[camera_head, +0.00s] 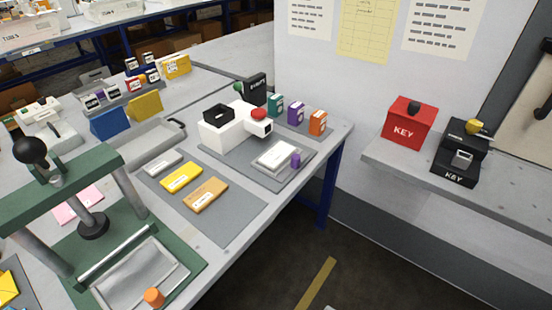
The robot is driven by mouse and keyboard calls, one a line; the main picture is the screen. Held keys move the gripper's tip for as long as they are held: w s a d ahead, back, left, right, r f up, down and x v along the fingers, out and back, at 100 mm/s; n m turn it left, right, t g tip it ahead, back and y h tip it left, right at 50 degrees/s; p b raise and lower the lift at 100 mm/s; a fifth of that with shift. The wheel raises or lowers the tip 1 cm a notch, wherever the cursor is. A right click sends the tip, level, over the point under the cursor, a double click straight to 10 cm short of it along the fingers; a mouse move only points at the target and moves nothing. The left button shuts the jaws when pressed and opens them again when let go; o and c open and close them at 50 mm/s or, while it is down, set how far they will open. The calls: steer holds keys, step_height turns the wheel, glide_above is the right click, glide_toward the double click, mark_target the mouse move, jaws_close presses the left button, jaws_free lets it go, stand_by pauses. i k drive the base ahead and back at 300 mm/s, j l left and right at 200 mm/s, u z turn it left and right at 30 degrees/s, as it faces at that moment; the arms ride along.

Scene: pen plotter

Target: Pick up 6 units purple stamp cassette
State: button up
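A purple box-shaped cassette (296,111) with a white label stands upright on a grey mat near the right end of the table. It stands between a teal cassette (275,106) and an orange cassette (317,122). The label text is too small to read. A smaller purple piece (296,160) stands at the right edge of a flat white block on the same table, in front of the cassettes. My gripper is not in view.
A white machine (226,130) with a red knob stands left of the cassettes. A green press (80,190) fills the left foreground. Yellow and orange packs (182,178) lie on a grey mat. A red key box (408,123) sits on the right shelf. A papered wall panel rises behind.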

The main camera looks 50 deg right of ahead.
mark_target(296, 109)
steer(key=z, duration=1.1)
